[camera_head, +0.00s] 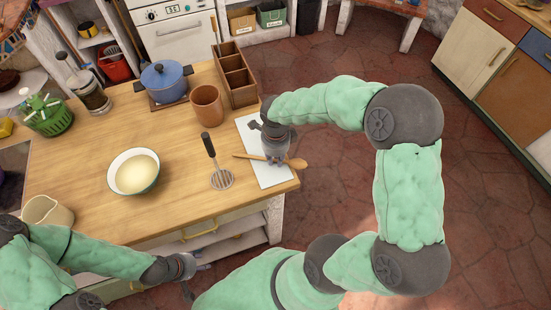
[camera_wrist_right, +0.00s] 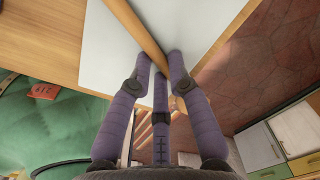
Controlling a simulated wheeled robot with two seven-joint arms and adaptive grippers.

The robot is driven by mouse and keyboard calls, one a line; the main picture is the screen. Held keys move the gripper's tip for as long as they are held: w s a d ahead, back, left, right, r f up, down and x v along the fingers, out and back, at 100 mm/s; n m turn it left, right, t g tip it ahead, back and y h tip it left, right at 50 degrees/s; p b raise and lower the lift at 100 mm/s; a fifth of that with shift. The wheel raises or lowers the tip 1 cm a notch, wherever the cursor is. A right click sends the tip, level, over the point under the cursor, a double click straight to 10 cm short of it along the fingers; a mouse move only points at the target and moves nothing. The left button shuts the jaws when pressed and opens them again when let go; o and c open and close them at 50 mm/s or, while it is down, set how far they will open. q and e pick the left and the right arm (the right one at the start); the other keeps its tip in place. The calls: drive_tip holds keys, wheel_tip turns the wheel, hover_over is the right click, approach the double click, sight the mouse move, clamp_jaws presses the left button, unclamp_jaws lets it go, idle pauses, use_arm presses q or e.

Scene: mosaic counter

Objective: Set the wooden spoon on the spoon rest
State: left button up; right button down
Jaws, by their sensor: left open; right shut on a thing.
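The wooden spoon (camera_head: 297,163) shows in the head view near the counter's right end, its bowl at the right, beyond the edge of a flat white board (camera_head: 252,128). My right gripper (camera_head: 273,160) is over the board and shut on the spoon's handle. In the right wrist view, the handle (camera_wrist_right: 143,30) passes between the fingers of the right gripper (camera_wrist_right: 161,75), with the board (camera_wrist_right: 108,45) behind it. I cannot tell whether the spoon touches the board. No other thing is clearly a spoon rest. My left gripper (camera_head: 192,275) is open and empty before the counter's front.
A masher with a dark handle (camera_head: 209,146) is left of the board. A bowl (camera_head: 118,167), a brown crock (camera_head: 206,104), a wooden divided box (camera_head: 223,78) and a blue pot (camera_head: 165,82) stand on the counter (camera_head: 180,215). The counter's front middle is clear.

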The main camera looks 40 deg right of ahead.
sight(275, 162)
drive_tip(key=shift+s+a+f, duration=0.25)
drive_tip(key=shift+s+f, duration=0.1)
drive_tip(key=shift+f, duration=0.25)
drive_tip(key=c, duration=1.3)
unclamp_jaws()
drive_tip(key=shift+o, duration=0.7)
drive_tip(key=shift+f, duration=0.1)
drive_tip(key=shift+d+f, duration=0.1)
drive_tip(key=shift+r+p, duration=0.35)
drive_tip(key=shift+r, duration=0.15)
wheel_tip(275, 162, up, 13)
drive_tip(key=p, duration=0.3)
drive_tip(key=shift+w, duration=0.3)
